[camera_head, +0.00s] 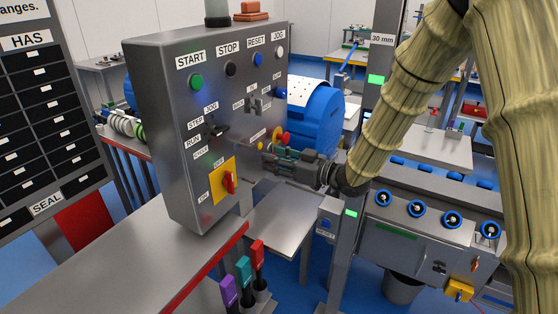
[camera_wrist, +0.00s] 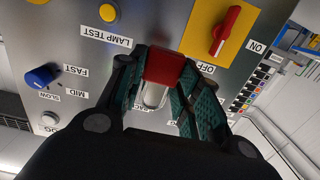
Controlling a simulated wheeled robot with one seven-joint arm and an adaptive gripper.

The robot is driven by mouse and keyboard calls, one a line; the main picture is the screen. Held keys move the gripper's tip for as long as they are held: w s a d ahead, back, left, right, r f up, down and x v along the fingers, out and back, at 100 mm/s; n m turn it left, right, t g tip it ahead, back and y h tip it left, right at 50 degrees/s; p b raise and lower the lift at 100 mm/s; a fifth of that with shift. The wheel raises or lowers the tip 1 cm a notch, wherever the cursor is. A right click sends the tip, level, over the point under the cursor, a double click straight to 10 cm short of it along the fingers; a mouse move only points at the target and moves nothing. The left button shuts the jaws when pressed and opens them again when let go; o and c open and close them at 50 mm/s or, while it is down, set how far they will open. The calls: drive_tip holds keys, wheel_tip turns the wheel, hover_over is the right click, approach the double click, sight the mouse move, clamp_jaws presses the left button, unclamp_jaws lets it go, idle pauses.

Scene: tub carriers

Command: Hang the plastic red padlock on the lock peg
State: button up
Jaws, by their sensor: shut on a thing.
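The red padlock (camera_wrist: 163,68) shows in the wrist view between my gripper's two teal-padded fingers, with its pale shackle (camera_wrist: 153,95) towards the picture's bottom. My gripper (camera_wrist: 171,70) is shut on it, in front of the grey control panel (camera_wrist: 140,18). In the head view my gripper (camera_head: 272,153) is at the panel's right-hand side, by small red and yellow parts; I cannot tell which of these is the padlock. I cannot make out the lock peg in either view. A label behind the fingers is partly hidden. Whether the padlock touches the panel is unclear.
The red rotary switch (camera_wrist: 224,32) on its yellow plate is close right of the fingers in the wrist view. A blue knob (camera_wrist: 41,75) and a yellow button (camera_wrist: 108,12) are left. A blue drum (camera_head: 318,118) stands behind the panel. A bare steel table (camera_head: 290,215) lies below.

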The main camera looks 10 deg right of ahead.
sight(242, 166)
drive_tip(key=shift+b+x, duration=0.45)
drive_tip(key=shift+x, duration=3)
drive_tip(key=shift+w+a+f+b, duration=0.3)
drive_tip(key=shift+a+f+b, duration=0.2)
drive_tip(key=shift+f, duration=0.35)
drive_tip(key=shift+f, duration=0.25)
drive_tip(key=o, duration=1.1)
drive_tip(key=shift+a, duration=0.1)
drive_tip(key=o, duration=0.3)
drive_tip(key=shift+r, duration=0.1)
drive_tip(key=shift+f+b, duration=1.1)
drive_tip(key=shift+f, duration=0.9)
